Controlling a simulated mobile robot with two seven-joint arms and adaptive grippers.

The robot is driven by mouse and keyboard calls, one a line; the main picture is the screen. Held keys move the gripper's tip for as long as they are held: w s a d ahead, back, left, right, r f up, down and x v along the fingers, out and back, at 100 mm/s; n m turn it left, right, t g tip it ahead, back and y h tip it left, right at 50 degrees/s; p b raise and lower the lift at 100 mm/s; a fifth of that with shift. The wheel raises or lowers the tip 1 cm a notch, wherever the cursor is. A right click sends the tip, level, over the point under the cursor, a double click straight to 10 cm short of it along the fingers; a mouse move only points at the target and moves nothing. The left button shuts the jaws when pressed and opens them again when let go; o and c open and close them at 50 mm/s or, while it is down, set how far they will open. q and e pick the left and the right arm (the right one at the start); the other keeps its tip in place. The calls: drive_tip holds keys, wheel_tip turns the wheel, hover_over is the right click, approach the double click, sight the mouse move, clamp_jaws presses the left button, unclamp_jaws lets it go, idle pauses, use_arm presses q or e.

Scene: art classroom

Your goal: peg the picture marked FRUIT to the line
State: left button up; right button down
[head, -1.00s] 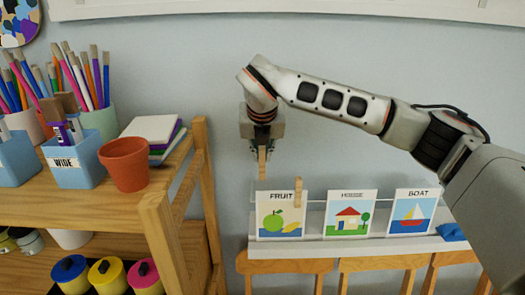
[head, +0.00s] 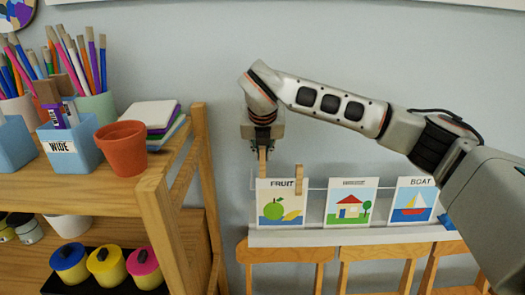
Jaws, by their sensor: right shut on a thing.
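The picture marked FRUIT (head: 282,206), with a green apple and a yellow fruit, stands upright at the left of a row of three cards. One wooden peg (head: 299,178) is at its top right edge. My right gripper (head: 262,146), pointing down above the card's top left, is shut on a second wooden peg (head: 262,164). That peg's lower end is at the card's top edge; I cannot tell whether it grips the card. The thin, pale line (head: 319,189) runs behind the cards and is hard to see. My left gripper is not in view.
The HOUSE picture (head: 350,204) and BOAT picture (head: 411,204) stand to the right on a white ledge (head: 350,238). A wooden shelf (head: 165,215) at left holds a terracotta pot (head: 123,148), brush pots and paint tubs.

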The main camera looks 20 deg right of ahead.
sight(263, 166)
drive_tip(key=shift+s+f+b, duration=0.15)
drive_tip(key=shift+f+b, duration=0.25)
drive_tip(key=shift+f, duration=0.5)
drive_tip(key=shift+f+b, duration=0.5)
drive_tip(key=shift+f, duration=0.2)
drive_tip(key=shift+s+a+f+b, duration=0.1)
drive_tip(key=shift+s+f+b, duration=0.1)
drive_tip(key=shift+f+b, duration=0.55)
drive_tip(key=shift+f, duration=0.2)
drive_tip(key=c, duration=2)
unclamp_jaws()
drive_tip(key=shift+o, duration=0.2)
